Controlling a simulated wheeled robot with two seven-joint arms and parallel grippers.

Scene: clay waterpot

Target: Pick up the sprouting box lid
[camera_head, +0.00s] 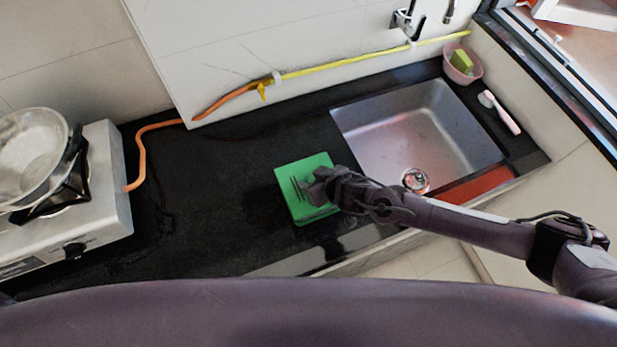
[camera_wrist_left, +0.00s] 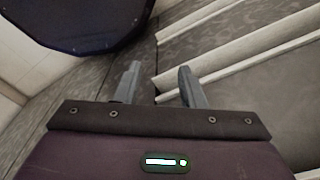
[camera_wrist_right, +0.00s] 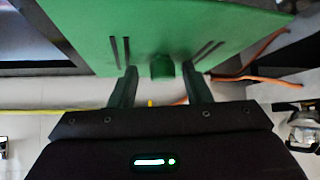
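The sprouting box lid (camera_head: 296,187) is a flat green square with dark slots, on or just above the black counter left of the sink. The right wrist view shows its green face (camera_wrist_right: 205,25) and a small green knob (camera_wrist_right: 162,67). My right gripper (camera_head: 318,186) is over the lid's right part and hides some of it. In the right wrist view its fingers (camera_wrist_right: 162,88) are spread, one on each side of the knob, with visible gaps. My left gripper (camera_wrist_left: 158,85) is open and empty, away from the lid. Anything under the lid is hidden.
A stove (camera_head: 105,190) with a pot (camera_head: 30,150) stands at the left. A pink bowl (camera_head: 474,75) and a brush (camera_head: 503,115) lie beyond the sink. The counter (camera_head: 205,200) between stove and lid is clear.

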